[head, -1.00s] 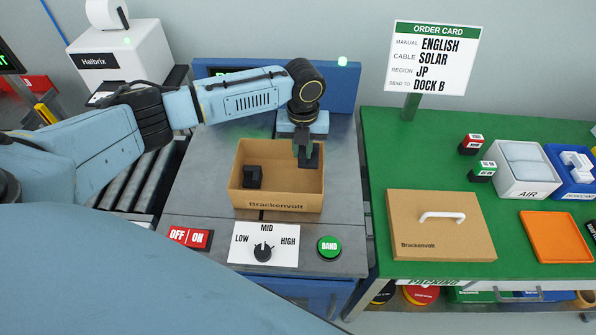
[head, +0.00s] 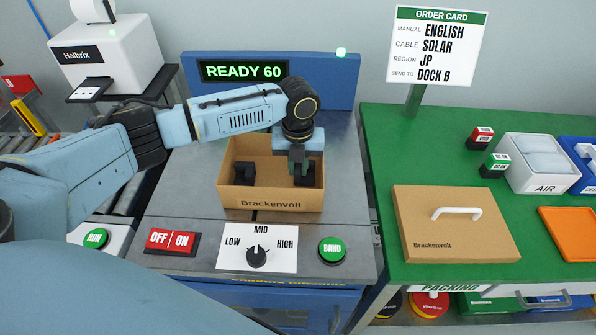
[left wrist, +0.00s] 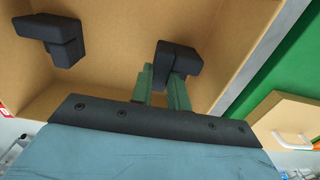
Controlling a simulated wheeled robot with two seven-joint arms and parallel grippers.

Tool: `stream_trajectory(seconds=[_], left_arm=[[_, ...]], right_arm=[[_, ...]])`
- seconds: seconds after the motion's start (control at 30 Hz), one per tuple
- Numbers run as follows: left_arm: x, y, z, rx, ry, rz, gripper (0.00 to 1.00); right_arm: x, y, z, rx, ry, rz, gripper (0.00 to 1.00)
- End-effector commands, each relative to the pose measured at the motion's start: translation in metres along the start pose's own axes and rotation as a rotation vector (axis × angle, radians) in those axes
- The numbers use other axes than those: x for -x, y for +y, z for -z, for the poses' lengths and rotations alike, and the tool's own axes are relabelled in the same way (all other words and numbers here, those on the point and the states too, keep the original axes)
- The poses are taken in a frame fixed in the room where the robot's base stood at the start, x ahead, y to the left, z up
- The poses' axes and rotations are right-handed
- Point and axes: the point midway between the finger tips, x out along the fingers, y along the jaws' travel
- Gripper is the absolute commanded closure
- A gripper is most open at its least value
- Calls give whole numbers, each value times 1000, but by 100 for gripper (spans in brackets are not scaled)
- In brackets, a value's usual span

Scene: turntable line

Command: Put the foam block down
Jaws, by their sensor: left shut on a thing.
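My left gripper (head: 298,172) reaches down into the open Brackenvolt carton (head: 270,203) from above. Its green fingers (left wrist: 163,88) are shut on a dark foam block (left wrist: 181,62), near the carton's right side. The block also shows in the head view (head: 305,177), partly hidden by the gripper. From these views I cannot tell whether the block touches the carton floor. A second dark foam block (head: 244,174) sits at the carton's left side; it also shows in the left wrist view (left wrist: 60,38). My right gripper is out of view.
The carton stands on a grey metal station with an OFF/ON switch (head: 172,241), a dial (head: 257,256) and a green BAND button (head: 331,250). The screen (head: 244,71) reads READY 60. A carton lid (head: 455,225) with a white handle lies on the green table at right.

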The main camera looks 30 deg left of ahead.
Motion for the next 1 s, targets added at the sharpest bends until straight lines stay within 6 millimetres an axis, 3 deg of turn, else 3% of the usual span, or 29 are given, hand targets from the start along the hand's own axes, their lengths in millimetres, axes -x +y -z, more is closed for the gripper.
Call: stream_trajectory(seconds=[0.67, 0.7, 0.83, 1.0], left_arm=[[-16, 0, 0, 1, 1, 0, 100], [-15, 0, 0, 0, 1, 1, 81], [-15, 0, 0, 0, 1, 1, 64], [-15, 0, 0, 1, 0, 0, 61]], right_arm=[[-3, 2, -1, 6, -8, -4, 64], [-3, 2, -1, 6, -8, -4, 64], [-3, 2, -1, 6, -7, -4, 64], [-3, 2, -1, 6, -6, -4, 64]])
